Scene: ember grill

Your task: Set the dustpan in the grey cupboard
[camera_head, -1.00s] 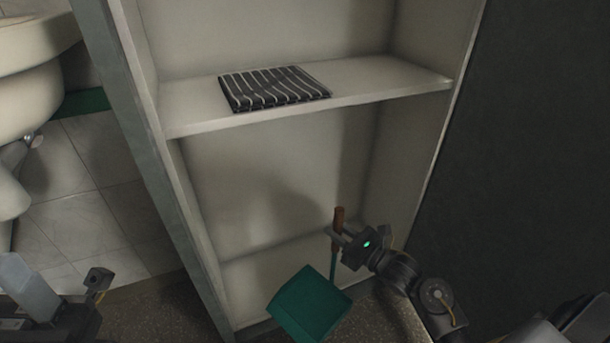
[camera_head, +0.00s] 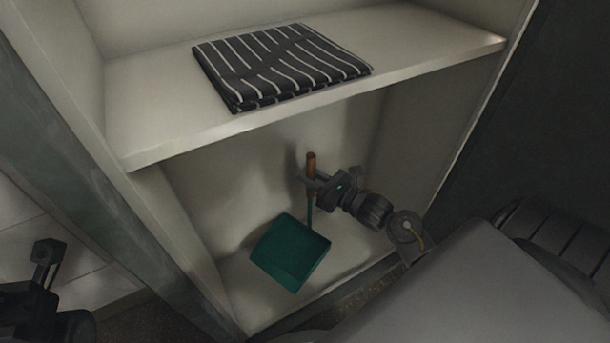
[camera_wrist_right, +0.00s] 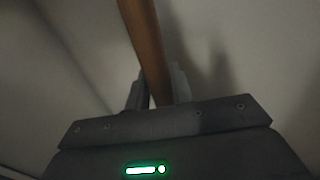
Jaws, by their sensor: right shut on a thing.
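The dustpan (camera_head: 291,254) has a green pan and an upright stick handle with a brown wooden top. My right gripper (camera_head: 311,178) is shut on the brown part of the handle, which also shows between the fingers in the right wrist view (camera_wrist_right: 147,45). The pan hangs inside the lower compartment of the grey cupboard (camera_head: 160,148), over its bottom board. I cannot tell whether the pan touches the board. My left gripper (camera_head: 45,258) is at the left edge, outside the cupboard; its jaws are too dark to judge.
A folded black-and-white striped cloth (camera_head: 280,66) lies on the shelf above the dustpan. The shelf's front edge is above my right gripper. The cupboard's side walls bound the compartment. Bare bottom board shows to the right of the pan.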

